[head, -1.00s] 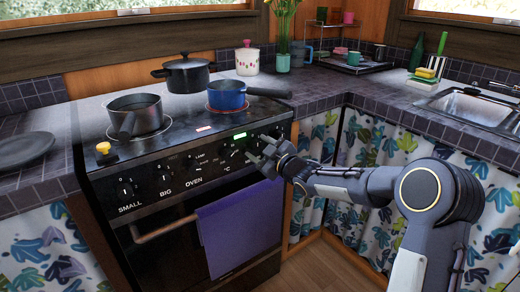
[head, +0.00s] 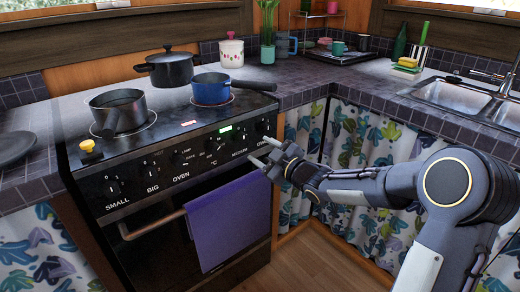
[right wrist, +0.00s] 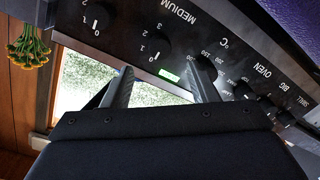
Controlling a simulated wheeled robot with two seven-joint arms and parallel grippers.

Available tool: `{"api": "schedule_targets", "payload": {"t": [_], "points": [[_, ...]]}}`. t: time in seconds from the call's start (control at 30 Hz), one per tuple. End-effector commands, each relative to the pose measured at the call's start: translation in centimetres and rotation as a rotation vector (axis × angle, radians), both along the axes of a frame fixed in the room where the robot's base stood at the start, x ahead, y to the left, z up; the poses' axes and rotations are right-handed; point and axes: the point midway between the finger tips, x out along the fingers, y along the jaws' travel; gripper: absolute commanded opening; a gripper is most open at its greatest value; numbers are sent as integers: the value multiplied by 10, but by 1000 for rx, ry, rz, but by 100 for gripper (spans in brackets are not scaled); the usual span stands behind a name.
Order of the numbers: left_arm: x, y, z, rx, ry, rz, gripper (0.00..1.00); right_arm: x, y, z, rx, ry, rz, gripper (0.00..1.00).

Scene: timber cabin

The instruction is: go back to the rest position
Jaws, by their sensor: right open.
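My right gripper (head: 266,152) is open and empty in front of the right end of the stove's (head: 185,150) control panel, by the knobs. Its arm comes in from the right in the head view. In the right wrist view the two fingers (right wrist: 162,88) stand apart with nothing between them, and the panel with its knobs and green display (right wrist: 168,76) lies beyond. I cannot tell the exact gap between fingertips and panel. My left gripper is not in view.
A grey pan (head: 118,110), a black pot (head: 170,70) and a blue pan (head: 212,90) stand on the stove. A purple towel (head: 230,222) hangs on the oven handle (head: 152,226). The counter (head: 310,88) and sink (head: 450,97) lie right. Wooden floor (head: 312,262) shows clear below.

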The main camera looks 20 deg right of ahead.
Motion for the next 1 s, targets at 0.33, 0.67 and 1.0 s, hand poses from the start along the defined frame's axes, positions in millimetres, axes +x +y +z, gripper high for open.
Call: {"api": "schedule_targets", "payload": {"t": [0.33, 0.67, 1.0], "points": [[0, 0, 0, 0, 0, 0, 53, -3, -3, 3, 2, 15, -17, 53], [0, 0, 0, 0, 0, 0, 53, -132, -49, 4, 210, 476, -385, 53], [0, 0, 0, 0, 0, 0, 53, -307, -16, -52, 558, 997, -534, 53]]}}
